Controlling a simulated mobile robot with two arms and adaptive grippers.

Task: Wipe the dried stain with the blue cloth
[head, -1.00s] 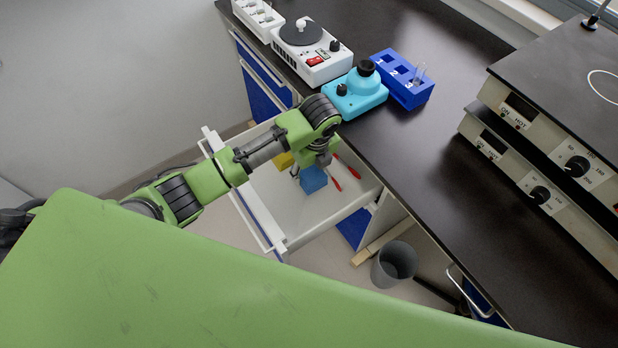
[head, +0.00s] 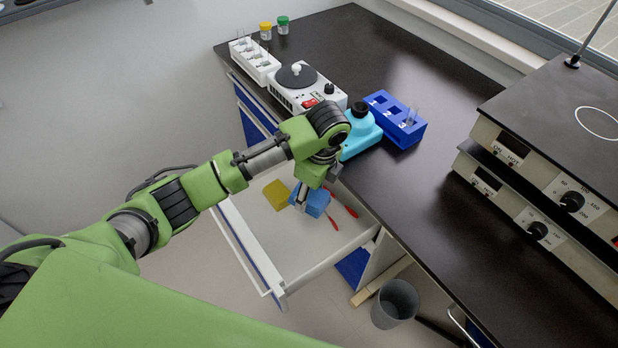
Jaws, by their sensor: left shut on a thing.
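The blue cloth (head: 318,203) shows in the head view at the open drawer, partly covered by my left gripper (head: 302,203). My left gripper points down and is shut on the cloth. Whether the cloth is clear of the drawer floor is hard to tell. I cannot make out the dried stain on the visible dark bench top (head: 425,190). My right gripper is not in view.
The open white drawer (head: 285,245) also holds a yellow item (head: 277,194) and red-handled tools (head: 343,203). On the bench stand a white stirrer (head: 308,95), a turquoise device (head: 362,132) and a blue rack (head: 407,134). A grey bin (head: 396,302) stands below.

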